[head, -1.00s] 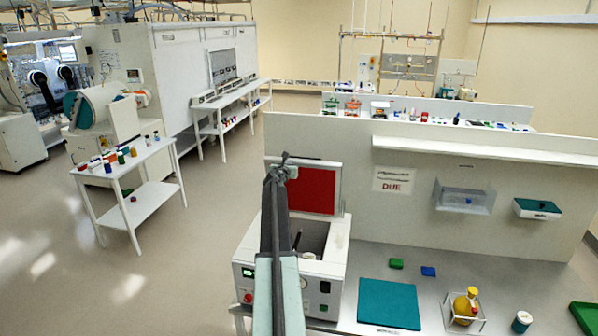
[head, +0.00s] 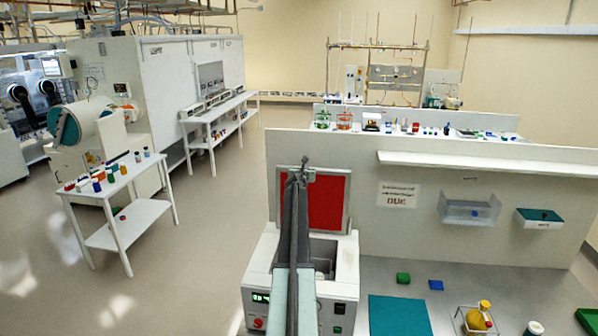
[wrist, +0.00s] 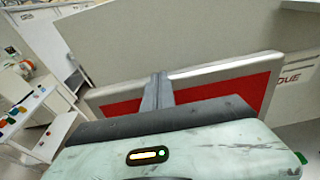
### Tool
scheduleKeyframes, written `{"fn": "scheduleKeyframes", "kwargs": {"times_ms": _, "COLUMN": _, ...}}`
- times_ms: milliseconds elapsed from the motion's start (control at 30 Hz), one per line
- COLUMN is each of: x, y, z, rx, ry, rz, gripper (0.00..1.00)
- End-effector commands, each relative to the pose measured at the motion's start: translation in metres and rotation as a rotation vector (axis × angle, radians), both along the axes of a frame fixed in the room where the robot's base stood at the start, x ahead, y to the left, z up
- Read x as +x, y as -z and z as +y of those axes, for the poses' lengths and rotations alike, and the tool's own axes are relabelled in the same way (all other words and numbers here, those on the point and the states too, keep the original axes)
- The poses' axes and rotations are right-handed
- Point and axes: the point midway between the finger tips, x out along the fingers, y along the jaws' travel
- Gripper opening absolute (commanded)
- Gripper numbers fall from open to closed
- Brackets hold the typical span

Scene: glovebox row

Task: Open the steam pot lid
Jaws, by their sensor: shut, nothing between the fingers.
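The steam pot (head: 342,262) is a white box with a green display at the front left of the bench. Its lid (head: 327,202), red inside with a pale rim, stands raised at the back, so the chamber opening shows. My gripper (head: 303,168) is shut and empty, in front of the lid's upper part in the head view. In the wrist view my gripper (wrist: 157,92) overlaps the red face of the lid (wrist: 240,92). I cannot tell whether it touches the lid. My arm hides part of the chamber and the pot's front.
A partition (head: 365,170) stands behind the pot. A white cart (head: 125,200) stands left, with open floor between.

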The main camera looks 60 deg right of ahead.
Motion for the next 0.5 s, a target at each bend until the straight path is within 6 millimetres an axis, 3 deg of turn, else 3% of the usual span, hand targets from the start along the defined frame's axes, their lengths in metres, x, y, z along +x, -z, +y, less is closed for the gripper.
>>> {"fn": "scheduleKeyframes", "kwargs": {"times_ms": 267, "x": 0.015, "y": 0.000, "z": 0.008, "rx": 0.000, "ry": -0.015, "rz": 0.000, "gripper": 0.00}}
{"fn": "scheduleKeyframes", "kwargs": {"times_ms": 500, "x": 0.008, "y": -0.006, "z": 0.032, "rx": 0.000, "ry": -0.015, "rz": 0.001, "gripper": 0.00}}
